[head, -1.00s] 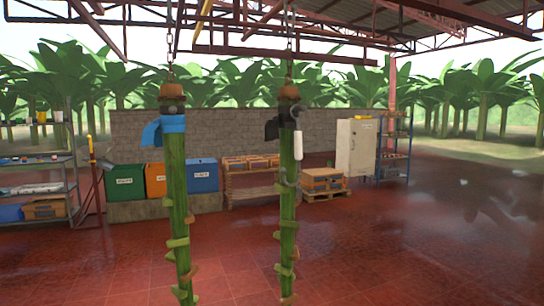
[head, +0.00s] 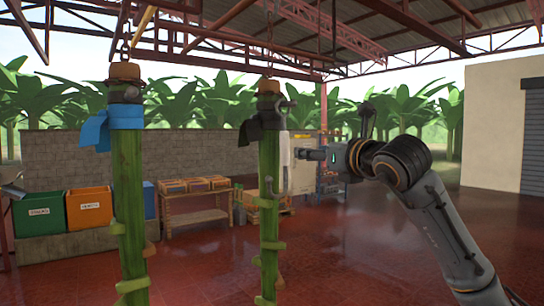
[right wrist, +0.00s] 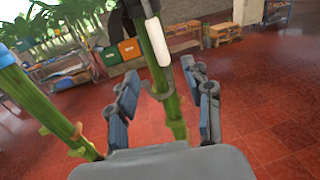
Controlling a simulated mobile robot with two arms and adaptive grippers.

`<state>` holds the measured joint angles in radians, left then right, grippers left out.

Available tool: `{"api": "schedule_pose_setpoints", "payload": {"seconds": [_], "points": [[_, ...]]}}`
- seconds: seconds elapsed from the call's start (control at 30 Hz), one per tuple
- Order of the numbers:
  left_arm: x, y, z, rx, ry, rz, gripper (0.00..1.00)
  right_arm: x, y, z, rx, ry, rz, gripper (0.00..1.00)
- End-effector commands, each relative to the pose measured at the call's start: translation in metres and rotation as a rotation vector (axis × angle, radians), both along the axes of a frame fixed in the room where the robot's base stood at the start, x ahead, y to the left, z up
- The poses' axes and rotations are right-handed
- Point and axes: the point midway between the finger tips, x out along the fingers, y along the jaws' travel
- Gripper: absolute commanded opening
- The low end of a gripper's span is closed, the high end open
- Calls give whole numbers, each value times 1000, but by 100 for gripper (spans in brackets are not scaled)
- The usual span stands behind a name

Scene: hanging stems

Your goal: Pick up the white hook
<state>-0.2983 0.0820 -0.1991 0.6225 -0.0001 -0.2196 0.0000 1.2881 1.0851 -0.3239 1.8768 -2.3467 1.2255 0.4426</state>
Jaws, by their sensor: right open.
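The white hook (head: 284,163) has a white handle and grey metal curved ends. It hangs beside the right-hand green stem (head: 269,215), just below the black band. In the right wrist view its white handle (right wrist: 157,42) lies along the stem, with the grey curve lower down. My right gripper (head: 307,147) is just right of the hook in the head view. In the right wrist view the open right gripper (right wrist: 162,75) has one finger on either side of the stem and hook. I see no grip on the hook. My left gripper is out of view.
Another green stem (head: 128,210) with a blue band hangs at left. Green (head: 38,213) and orange (head: 90,207) bins, a wooden bench (head: 195,215) and a pale cabinet (head: 304,172) stand behind. The red floor at right is open.

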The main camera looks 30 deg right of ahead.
Motion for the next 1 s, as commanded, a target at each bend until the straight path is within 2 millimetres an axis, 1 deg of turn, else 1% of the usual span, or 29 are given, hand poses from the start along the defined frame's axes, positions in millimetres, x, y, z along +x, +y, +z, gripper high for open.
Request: {"api": "schedule_pose_setpoints", "payload": {"seconds": [0.03,0.1,0.2,0.3,0.47,0.53,0.7,0.8,0.9,1.0], "points": [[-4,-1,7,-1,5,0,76,12,0,2,1,5,3,51],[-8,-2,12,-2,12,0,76,27,-1,3,3,5,5,51],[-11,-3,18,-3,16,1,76,46,-2,2,4,6,5,51],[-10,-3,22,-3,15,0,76,60,-4,1,1,5,4,51],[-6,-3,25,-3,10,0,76,70,-4,0,1,4,5,51],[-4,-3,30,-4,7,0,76,76,-5,1,1,4,5,51],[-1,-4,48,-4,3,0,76,103,-6,2,2,5,6,51],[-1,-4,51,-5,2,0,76,115,-7,1,1,4,6,51],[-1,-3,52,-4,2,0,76,120,-7,0,0,3,6,51],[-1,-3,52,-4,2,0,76,121,-8,-1,0,2,6,51]]}}
